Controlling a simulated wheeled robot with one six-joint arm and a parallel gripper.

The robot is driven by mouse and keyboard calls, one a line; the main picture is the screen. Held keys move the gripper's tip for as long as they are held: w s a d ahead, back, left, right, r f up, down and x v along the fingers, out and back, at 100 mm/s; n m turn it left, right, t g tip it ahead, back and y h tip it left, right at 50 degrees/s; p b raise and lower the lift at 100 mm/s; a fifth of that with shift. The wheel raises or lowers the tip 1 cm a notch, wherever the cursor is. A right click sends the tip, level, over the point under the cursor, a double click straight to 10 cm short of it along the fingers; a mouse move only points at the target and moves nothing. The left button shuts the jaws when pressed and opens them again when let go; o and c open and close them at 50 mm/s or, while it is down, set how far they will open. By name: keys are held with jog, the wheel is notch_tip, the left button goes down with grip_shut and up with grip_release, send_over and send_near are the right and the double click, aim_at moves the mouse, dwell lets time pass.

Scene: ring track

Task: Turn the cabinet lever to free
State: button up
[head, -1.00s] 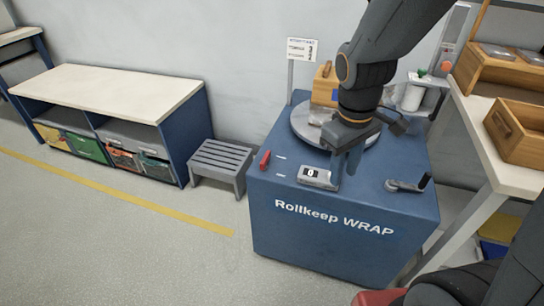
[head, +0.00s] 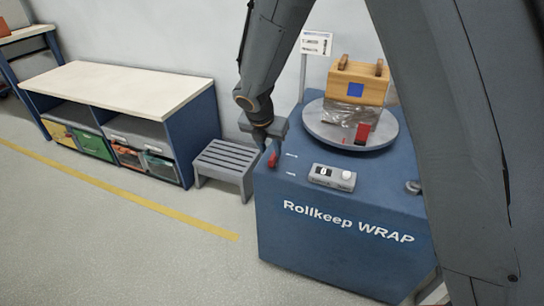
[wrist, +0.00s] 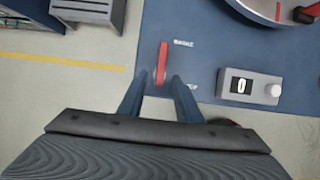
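The red cabinet lever (head: 272,160) is on the left edge of the blue cabinet top (head: 290,185). In the wrist view the lever (wrist: 161,62) stands upright in the picture, its upper end near a small label (wrist: 183,43) that seems to read BRAKE. A second label (wrist: 193,87) lower down is partly hidden by a finger. My gripper (wrist: 157,76) is open, with one fingertip on each side of the lever's lower part; I cannot tell whether they touch it. In the head view my gripper (head: 267,137) is right at the lever.
A grey counter box (head: 332,177) with a white knob sits right of the lever. Behind it a round turntable (head: 388,128) carries a film-wrapped wooden crate (head: 357,82). A grey step stool (head: 224,162) stands close on the left. Open floor (head: 120,250) lies at front left.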

aim_at(273, 156)
jog(key=shift+b+x, duration=0.3)
jog(key=shift+x, duration=1.95)
grip_shut()
